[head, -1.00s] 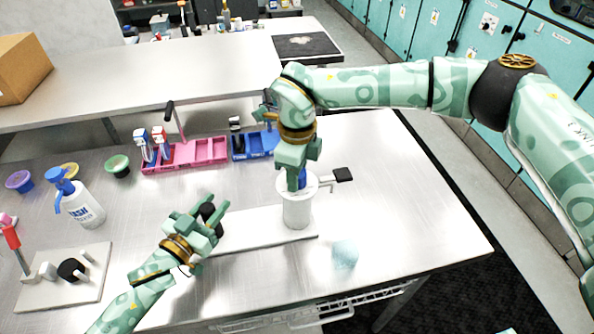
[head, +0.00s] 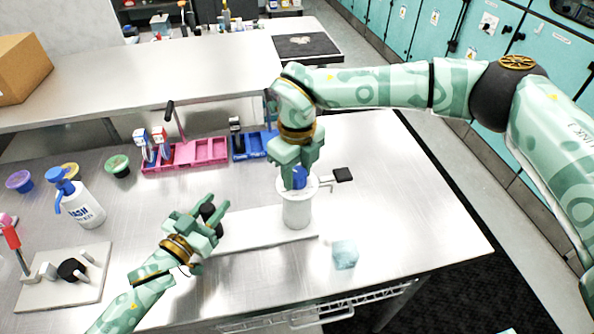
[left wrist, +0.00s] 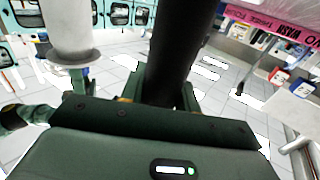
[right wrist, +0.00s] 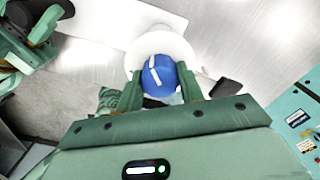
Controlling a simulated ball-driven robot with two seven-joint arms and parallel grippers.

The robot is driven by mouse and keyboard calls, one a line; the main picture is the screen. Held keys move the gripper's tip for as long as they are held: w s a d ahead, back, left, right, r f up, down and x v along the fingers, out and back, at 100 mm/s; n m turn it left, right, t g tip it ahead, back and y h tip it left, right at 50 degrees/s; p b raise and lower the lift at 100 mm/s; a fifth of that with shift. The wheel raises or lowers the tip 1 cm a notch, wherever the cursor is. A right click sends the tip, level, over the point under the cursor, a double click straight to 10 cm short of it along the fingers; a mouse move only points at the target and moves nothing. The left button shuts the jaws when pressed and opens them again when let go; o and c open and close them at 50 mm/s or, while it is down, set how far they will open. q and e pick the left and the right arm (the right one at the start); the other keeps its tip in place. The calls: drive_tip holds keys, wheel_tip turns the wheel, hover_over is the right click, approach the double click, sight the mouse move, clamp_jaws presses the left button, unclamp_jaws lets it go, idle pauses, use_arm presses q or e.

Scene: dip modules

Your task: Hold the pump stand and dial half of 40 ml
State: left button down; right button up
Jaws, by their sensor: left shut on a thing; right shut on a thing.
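The pump stand has a white base plate (head: 262,238), a white cylinder (head: 298,212) at its right end and a black post (head: 208,210) at its left end. A blue dial (head: 300,180) with a white mark sits on top of the cylinder. My left gripper (head: 203,222) is shut around the black post, which also shows in the left wrist view (left wrist: 182,45). My right gripper (head: 297,170) comes from above and is shut on the dial. In the right wrist view the dial (right wrist: 160,74) lies between both fingers. Any scale around it cannot be read.
A side arm with a black end (head: 343,174) sticks out right of the cylinder. A pale translucent cube (head: 344,254) lies in front. Pink (head: 200,152) and blue (head: 248,147) trays stand behind. A wash bottle (head: 82,207) and another stand (head: 62,290) are left. The table's right side is clear.

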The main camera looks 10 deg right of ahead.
sight(297, 172)
use_arm(q)
drive_tip(key=shift+f, duration=0.1)
use_arm(e)
drive_tip(key=o, duration=1)
wheel_tip(297, 172, up, 12)
use_arm(q)
drive_tip(key=c, duration=0.9)
unclamp_jaws()
drive_tip(key=shift+c, duration=0.2)
